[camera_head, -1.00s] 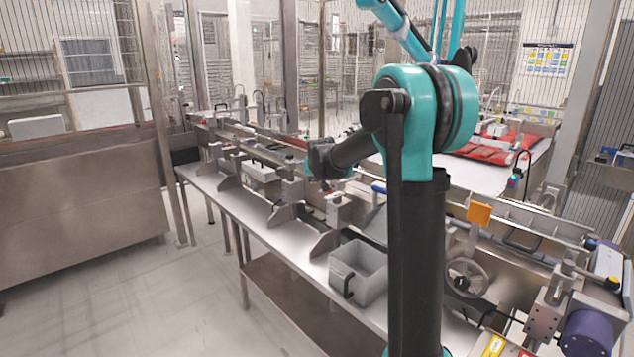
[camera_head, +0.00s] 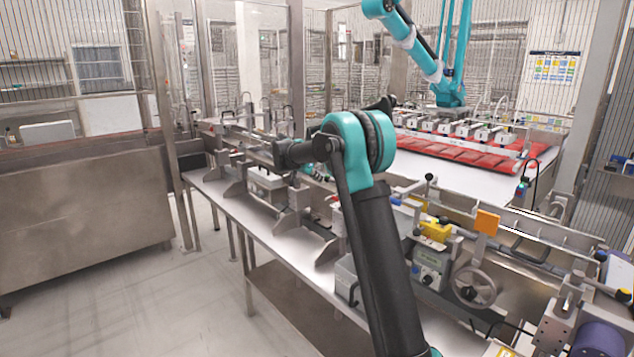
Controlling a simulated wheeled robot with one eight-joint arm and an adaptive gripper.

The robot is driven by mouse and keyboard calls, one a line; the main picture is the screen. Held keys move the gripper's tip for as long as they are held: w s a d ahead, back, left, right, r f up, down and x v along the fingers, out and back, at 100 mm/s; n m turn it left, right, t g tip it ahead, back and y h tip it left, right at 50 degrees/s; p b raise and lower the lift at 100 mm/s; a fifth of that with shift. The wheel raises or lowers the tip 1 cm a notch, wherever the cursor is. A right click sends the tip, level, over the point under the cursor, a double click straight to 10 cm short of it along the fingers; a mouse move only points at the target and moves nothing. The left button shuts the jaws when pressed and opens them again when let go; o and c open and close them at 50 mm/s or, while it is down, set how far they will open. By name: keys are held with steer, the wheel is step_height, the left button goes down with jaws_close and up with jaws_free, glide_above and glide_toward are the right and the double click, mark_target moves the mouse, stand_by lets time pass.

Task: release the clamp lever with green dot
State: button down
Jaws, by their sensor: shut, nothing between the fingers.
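My dark and teal arm (camera_head: 375,230) rises through the right of centre and bends left over the machine line. Its dark outer end (camera_head: 285,152) hangs above the rails. I cannot make out my gripper's fingers; they are hidden or too small to tell. No clamp lever with a green dot can be made out. An upright lever with a black knob (camera_head: 430,179) stands on the rail just right of my arm. Small upright handles (camera_head: 289,110) stand farther back along the line. My arm hides part of the rail.
A steel bench (camera_head: 262,236) carries the line. A handwheel (camera_head: 473,285), a yellow block (camera_head: 436,230) and an orange plate (camera_head: 486,222) stand at right. A teal picker arm (camera_head: 420,55) and red packs (camera_head: 455,150) are behind. Floor (camera_head: 120,290) at left is clear.

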steer(key=shift+w+d, duration=0.25)
steer(key=shift+w, duration=0.25)
steer(key=shift+w, duration=0.1)
stand_by(0.4)
